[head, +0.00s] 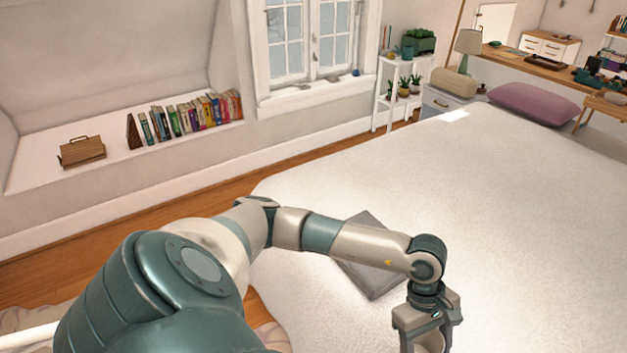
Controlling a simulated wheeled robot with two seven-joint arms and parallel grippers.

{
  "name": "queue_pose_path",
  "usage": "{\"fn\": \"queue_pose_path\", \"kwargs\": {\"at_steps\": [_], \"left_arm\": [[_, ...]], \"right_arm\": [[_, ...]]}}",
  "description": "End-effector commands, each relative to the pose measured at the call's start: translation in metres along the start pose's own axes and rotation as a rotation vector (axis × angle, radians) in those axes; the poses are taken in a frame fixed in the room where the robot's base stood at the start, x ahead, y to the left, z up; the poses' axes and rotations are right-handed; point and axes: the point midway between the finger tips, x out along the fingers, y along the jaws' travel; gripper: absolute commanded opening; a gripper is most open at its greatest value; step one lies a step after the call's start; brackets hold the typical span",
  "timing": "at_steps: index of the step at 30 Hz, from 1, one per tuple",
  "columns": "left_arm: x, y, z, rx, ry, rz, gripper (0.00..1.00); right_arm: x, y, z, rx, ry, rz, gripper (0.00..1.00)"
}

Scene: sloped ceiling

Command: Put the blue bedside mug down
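I cannot make out a blue mug in this view. My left gripper (426,338) hangs pointing down at the bottom edge, over the near part of the white bed (500,230). Its fingertips are cut off by the edge of the picture, so what is between them is hidden. My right gripper is not in view. A bedside cabinet (440,103) with a drawer stands at the far side of the bed, with a lamp (467,45) and a beige rounded thing (453,82) on or by it.
A grey flat thing (372,283) lies on the bed, partly behind my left arm. A purple pillow (535,103) lies at the bed's far end. A white plant shelf (383,105) stands by the window.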

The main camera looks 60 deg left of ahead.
Motion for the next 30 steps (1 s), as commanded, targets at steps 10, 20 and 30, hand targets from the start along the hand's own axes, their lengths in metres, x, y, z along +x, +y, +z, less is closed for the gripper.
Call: {"fn": "queue_pose_path", "kwargs": {"at_steps": [10,20,30], "left_arm": [[-0.009,-0.015,-0.011,0.601,0.002,-0.248,0.30],[-0.026,-0.030,-0.023,1.128,0.003,-0.467,0.30],[-0.031,-0.033,-0.026,1.254,0.001,-0.518,0.30]], "right_arm": [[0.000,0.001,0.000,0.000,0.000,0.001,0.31],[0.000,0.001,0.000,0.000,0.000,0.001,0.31],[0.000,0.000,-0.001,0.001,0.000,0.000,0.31]]}}
